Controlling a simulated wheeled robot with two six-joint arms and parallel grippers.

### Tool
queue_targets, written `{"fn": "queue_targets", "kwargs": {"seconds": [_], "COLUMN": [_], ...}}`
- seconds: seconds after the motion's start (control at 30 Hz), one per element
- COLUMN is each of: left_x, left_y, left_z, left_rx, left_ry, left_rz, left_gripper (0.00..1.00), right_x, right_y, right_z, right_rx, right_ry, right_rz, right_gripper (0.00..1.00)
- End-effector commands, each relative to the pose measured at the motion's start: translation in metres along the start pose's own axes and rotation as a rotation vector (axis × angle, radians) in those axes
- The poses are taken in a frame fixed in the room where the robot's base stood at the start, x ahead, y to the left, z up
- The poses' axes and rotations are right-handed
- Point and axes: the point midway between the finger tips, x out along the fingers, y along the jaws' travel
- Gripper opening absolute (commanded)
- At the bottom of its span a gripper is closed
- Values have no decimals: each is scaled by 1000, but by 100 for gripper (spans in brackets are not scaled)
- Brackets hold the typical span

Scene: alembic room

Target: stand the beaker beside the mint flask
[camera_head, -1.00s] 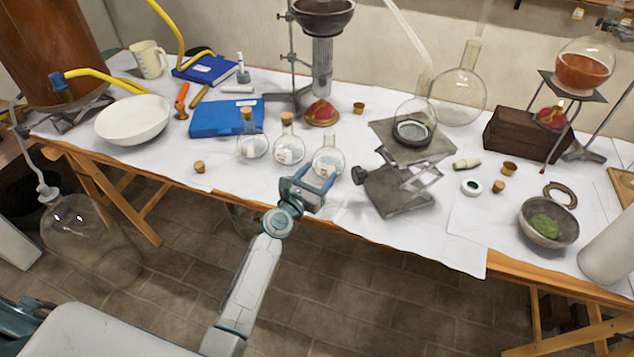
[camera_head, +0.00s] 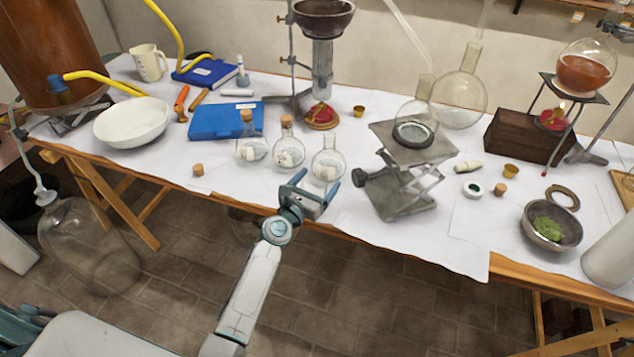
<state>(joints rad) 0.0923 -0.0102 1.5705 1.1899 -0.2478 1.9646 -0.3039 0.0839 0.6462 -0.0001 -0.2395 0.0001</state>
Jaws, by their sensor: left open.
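A cream jug-like beaker with a handle (camera_head: 148,62) stands at the back left of the table. Three small round clear flasks stand near the front edge: a corked left one (camera_head: 251,148), a corked middle one (camera_head: 288,152) and an uncorked right one (camera_head: 327,163). Each has a pale label, too small to read, so I cannot tell which is the mint flask. My left gripper (camera_head: 316,184) is open and empty at the table's front edge, just in front of the right flask. I cannot tell whether it touches that flask. My right gripper is not in view.
A blue book (camera_head: 226,120) lies behind the flasks and a white bowl (camera_head: 132,122) stands left. A lab jack (camera_head: 402,185) bearing a round vessel stands close right of my gripper. A loose cork (camera_head: 198,170) lies near the front edge. The paper-covered table is clear between cork and flasks.

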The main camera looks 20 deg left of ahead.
Motion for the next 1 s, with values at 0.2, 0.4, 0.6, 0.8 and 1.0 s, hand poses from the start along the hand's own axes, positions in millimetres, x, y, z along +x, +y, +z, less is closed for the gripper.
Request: {"fn": "queue_targets", "kwargs": {"seconds": [0.2,0.4,0.6,0.8,1.0], "left_x": [-27,-71,-104,-119,-120], "left_y": [0,0,0,0,0], "left_z": [1,0,1,1,2], "left_rx": [1,2,1,0,0], "left_ry": [1,2,1,0,0], "left_rz": [0,0,0,0,0], "left_gripper": [84,84,84,84,84], "right_x": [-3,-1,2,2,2], "right_y": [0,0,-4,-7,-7], "right_z": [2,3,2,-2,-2], "right_rx": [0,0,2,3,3], "right_ry": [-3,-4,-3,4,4], "right_rz": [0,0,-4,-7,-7], "right_gripper": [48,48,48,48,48]}}
